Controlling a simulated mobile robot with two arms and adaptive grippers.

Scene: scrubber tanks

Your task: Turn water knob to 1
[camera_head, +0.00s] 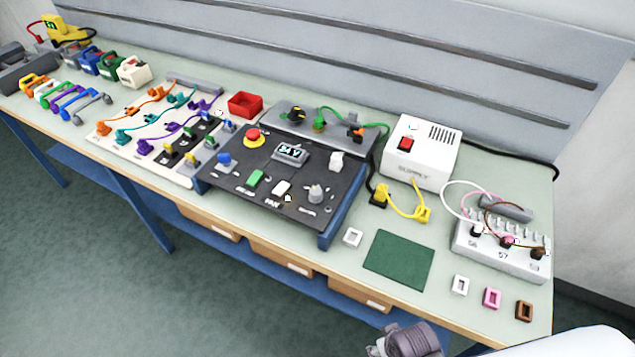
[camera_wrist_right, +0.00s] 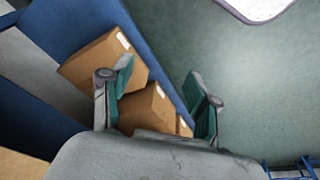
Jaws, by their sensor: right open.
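A black control panel (camera_head: 233,186) sits on the bench in the head view. My left gripper is not in view.
A green mat (camera_head: 399,260) lies at the front.

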